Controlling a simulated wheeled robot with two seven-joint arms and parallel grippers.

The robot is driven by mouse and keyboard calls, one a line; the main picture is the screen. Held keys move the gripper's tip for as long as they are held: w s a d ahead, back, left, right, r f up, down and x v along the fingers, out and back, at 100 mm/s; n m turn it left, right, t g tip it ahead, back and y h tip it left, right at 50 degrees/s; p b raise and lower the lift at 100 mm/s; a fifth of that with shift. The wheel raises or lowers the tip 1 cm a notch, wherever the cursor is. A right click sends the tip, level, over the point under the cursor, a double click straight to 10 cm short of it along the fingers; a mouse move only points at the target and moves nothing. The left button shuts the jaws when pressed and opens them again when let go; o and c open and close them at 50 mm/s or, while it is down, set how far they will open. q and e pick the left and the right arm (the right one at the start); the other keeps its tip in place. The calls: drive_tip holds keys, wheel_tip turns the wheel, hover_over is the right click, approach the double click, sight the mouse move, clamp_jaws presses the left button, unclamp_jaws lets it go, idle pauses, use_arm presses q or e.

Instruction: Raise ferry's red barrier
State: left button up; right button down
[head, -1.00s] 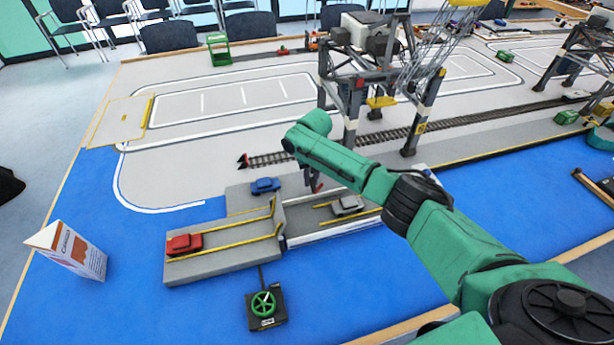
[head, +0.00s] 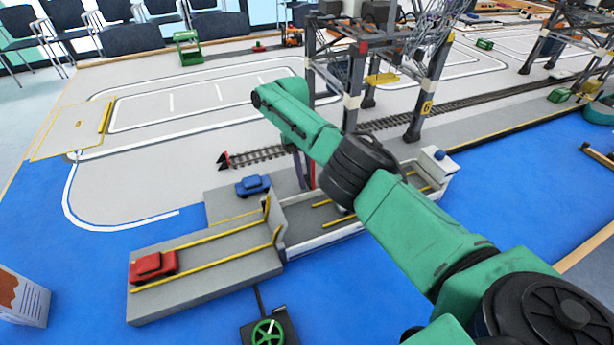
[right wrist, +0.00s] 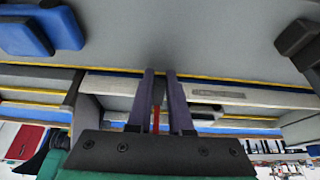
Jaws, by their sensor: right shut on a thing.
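My right gripper (right wrist: 160,100) is shut on the thin red barrier (right wrist: 156,118), a strip of which shows between its two dark fingers in the right wrist view. In the head view the right gripper (head: 303,168) points down at the far side of the ferry, partly behind my arm. The ferry (head: 325,242) has a grey deck with yellow lines and a white side. My arm covers part of it, and how far the barrier is tilted cannot be told. My left gripper is not in view.
A grey ramp (head: 205,262) with a red car (head: 153,266) adjoins the ferry on the left. A blue car (head: 253,185) stands behind it. A green handwheel (head: 267,333) is in front. A gantry crane (head: 352,70) and rail track (head: 255,157) lie behind.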

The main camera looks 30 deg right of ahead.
drive_tip(key=shift+d, duration=0.15)
drive_tip(key=c, duration=0.8)
unclamp_jaws()
drive_tip(key=shift+s, duration=0.1)
